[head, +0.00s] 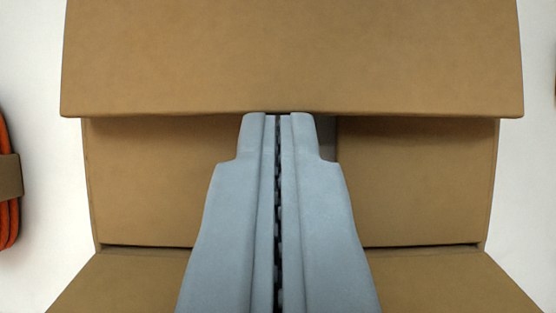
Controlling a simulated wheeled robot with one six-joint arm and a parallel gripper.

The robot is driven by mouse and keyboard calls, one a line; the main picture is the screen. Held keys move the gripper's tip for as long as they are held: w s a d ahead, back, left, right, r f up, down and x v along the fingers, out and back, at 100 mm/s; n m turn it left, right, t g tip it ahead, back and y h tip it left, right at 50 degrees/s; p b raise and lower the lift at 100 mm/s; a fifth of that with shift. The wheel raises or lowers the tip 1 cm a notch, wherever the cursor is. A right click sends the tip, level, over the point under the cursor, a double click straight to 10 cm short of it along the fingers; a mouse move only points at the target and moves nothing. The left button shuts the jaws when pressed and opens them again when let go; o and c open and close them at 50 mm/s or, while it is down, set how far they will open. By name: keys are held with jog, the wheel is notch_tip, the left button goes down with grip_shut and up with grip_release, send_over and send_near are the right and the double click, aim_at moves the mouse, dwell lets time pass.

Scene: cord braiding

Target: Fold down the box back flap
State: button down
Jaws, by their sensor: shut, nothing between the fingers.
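The cardboard box fills the middle of the head view. A wide tan flap (290,58), which I take as the back flap, spans the top of the picture. Its lower edge hangs over the box. Below it is a tan cardboard panel (420,185) inside the box outline, partly shaded by the flap. My gripper (278,115) is shut and empty, pointing up the picture. Its fingertips are at the flap's lower edge; I cannot tell whether they touch it. My gripper hides the middle of the box.
Another cardboard flap (445,280) spreads outward along the bottom, behind my gripper. An orange cord bundle (4,200) with a tan band (10,177) lies at the left edge. The white surface (35,70) beside the box is mostly clear.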

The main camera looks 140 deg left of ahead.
jog(key=shift+s+a, duration=0.1)
dwell(0.4)
jog(key=shift+s+a+f, duration=0.3)
jog(key=shift+s+a, duration=0.05)
jog(key=shift+s, duration=0.15)
jog(key=v, duration=1.7)
jog(key=shift+r, duration=0.2)
jog(key=m+g+y, duration=0.4)
jog(key=m+g, duration=0.2)
jog(key=m, duration=1.2)
send_over(301, 93)
jog(key=w+d, duration=0.1)
jog(key=w, duration=0.1)
jog(key=f, duration=0.4)
jog(key=s+f, duration=0.1)
jog(key=f, duration=0.8)
jog(key=shift+s+a+f, duration=0.2)
jog(key=shift+s+a, duration=0.15)
jog(key=shift+a, duration=0.05)
